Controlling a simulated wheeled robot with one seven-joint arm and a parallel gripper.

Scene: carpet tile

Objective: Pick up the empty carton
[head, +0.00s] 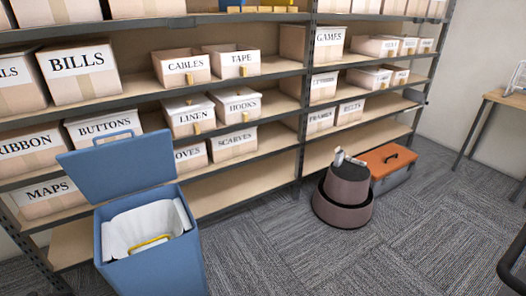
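I cannot pick out a carton that is clearly empty. Many labelled cardboard boxes stand on the shelves, such as BILLS (80,72), CABLES (182,68) and LINEN (189,115); most are closed or too high-sided to see into. A small pale grey object (341,156) lies on top of a round brown step stool (346,196) on the floor; it is too small to identify. My gripper is not in view.
A blue bin (155,272) with a raised lid stands at front left, holding a white liner (146,226) and something yellow (149,244). An orange-lidded toolbox (391,166) sits beside the stool. A table (505,99) stands at right. The carpet between is clear.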

